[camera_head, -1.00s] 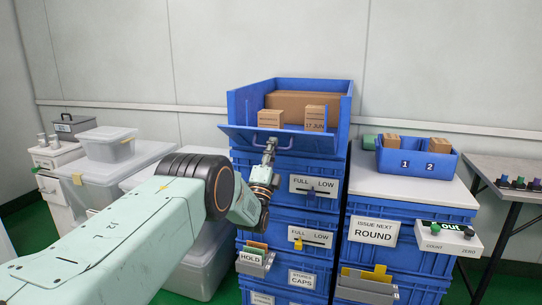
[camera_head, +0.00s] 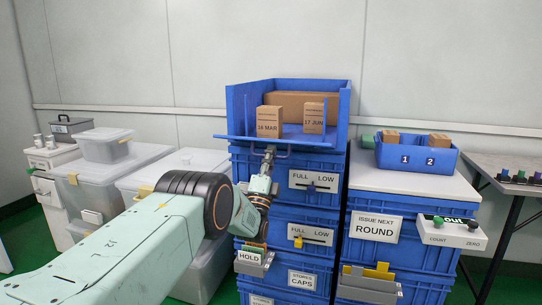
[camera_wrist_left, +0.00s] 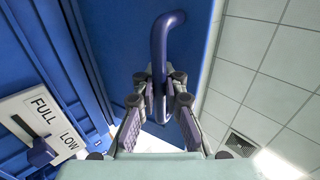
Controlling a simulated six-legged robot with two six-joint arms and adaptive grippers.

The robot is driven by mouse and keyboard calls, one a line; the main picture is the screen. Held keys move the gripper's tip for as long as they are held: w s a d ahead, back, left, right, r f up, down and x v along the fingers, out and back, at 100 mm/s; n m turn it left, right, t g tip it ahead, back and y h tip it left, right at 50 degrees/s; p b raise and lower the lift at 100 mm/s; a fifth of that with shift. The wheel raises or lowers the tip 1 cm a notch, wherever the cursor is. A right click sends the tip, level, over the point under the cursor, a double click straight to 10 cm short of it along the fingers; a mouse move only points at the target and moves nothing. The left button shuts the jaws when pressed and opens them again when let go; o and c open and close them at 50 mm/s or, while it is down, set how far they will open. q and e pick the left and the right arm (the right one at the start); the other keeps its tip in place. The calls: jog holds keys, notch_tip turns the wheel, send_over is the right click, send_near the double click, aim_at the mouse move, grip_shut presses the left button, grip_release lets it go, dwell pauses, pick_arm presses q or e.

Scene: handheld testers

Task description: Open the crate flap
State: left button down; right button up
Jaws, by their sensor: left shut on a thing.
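The crate flap (camera_head: 230,138) is the blue front panel of the top open crate (camera_head: 345,108). It is folded down and looks nearly edge-on, about level, in the head view. Its purple bar handle (camera_head: 284,155) hangs at its front side. My left gripper (camera_head: 268,153) is shut on the handle. In the left wrist view the two fingers of the left gripper (camera_wrist_left: 158,105) close around one leg of the curved handle (camera_wrist_left: 160,45), beside the blue flap (camera_wrist_left: 115,50). My right gripper is not in view.
Cardboard boxes (camera_head: 269,121) stand inside the top crate. Below are stacked blue crates with a FULL/LOW slider (camera_head: 312,189). A small blue bin (camera_head: 418,160) stands on the right stack. Clear plastic tubs (camera_head: 105,170) stand at the left.

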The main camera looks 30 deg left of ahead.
pick_arm(q)
jog(key=shift+s+a+f, duration=0.15)
jog(key=c, duration=2)
grip_release()
jog(key=o, duration=0.5)
jog(key=shift+s+r, duration=0.2)
jog(key=shift+r, duration=0.05)
jog(key=shift+o, duration=0.4)
jog(key=shift+w+f, duration=0.15)
jog(key=shift+w, duration=0.05)
jog(key=shift+s, duration=0.1)
